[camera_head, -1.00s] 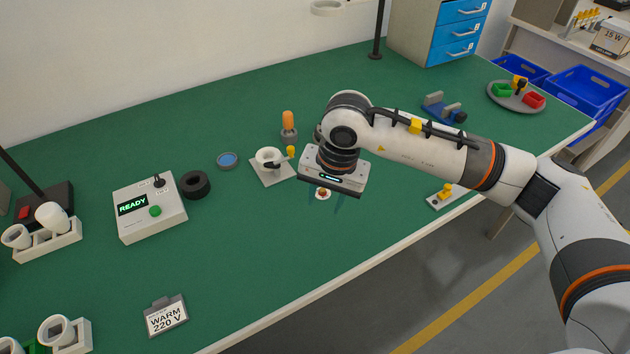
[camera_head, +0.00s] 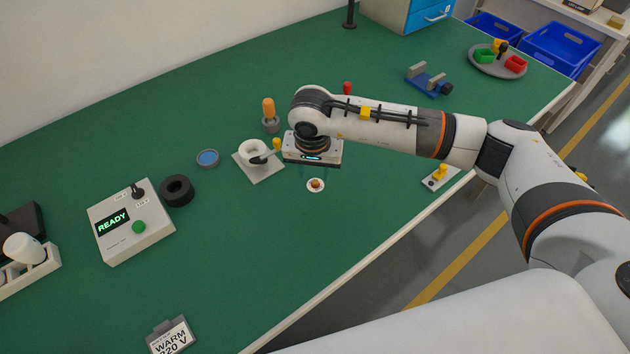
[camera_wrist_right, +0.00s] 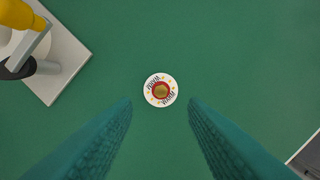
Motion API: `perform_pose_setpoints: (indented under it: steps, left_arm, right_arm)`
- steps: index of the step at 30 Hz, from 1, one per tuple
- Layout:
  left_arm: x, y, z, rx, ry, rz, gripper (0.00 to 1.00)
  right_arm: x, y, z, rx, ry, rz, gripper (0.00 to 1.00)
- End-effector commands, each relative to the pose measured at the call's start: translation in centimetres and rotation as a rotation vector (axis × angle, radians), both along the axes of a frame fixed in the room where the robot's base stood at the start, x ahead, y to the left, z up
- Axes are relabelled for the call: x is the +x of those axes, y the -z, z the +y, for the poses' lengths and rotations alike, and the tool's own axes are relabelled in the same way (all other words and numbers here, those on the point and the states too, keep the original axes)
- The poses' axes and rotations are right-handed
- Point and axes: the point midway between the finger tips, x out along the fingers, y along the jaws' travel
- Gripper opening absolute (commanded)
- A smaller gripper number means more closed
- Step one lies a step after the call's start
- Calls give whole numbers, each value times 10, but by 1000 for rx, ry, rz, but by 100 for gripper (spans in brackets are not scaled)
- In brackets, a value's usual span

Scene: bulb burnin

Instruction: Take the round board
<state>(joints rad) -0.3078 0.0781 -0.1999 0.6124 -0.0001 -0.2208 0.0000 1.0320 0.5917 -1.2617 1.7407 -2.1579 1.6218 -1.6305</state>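A small round white disc (camera_head: 315,185) with a red ring and a brass-coloured centre lies flat on the green table. It also shows in the right wrist view (camera_wrist_right: 161,90), with lettering around its rim. My right gripper (camera_head: 319,172) is above the table near this disc, pointing down. In the right wrist view its two fingers (camera_wrist_right: 160,102) are spread with nothing between them, and the disc lies beyond their tips, centred on the gap. A larger round grey board (camera_head: 482,68) at the far right carries green and red trays. My left gripper is not in view.
A lamp socket on a square plate (camera_head: 262,170) stands just left of the right gripper. An orange-handled tool (camera_head: 269,112) stands behind it. A small plate with a yellow knob (camera_head: 438,180) sits by the front edge. The table's front middle is clear.

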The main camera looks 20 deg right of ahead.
Motion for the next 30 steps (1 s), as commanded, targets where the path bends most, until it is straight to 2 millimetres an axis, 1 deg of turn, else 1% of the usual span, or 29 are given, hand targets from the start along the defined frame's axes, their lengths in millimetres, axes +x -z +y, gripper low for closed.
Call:
perform_pose_setpoints:
  steps: [1,4,6,9,12,17,18,20,24,25,30]
  left_arm:
    - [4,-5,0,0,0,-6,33]
    - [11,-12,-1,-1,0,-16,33]
    - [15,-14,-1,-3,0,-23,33]
    - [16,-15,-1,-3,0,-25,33]
    - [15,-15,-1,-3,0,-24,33]
    - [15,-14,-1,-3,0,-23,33]
    - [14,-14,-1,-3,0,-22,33]
    - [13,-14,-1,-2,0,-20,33]
    - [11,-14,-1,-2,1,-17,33]
    - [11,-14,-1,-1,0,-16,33]
    - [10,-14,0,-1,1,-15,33]
  right_arm:
    - [1,6,-1,-3,2,6,39]
    - [4,21,-3,-2,2,7,39]
    - [6,32,-4,-1,1,6,39]
    - [8,41,-5,0,1,3,39]
    - [9,45,-5,-1,-1,3,39]
    - [9,46,-5,-1,-1,1,39]
    - [9,45,-5,-1,-1,1,36]
    - [9,45,-5,-1,-1,1,26]
    - [9,45,-5,-1,0,2,3]
    - [9,45,-5,-1,0,2,0]
    - [9,45,-5,-1,0,2,0]
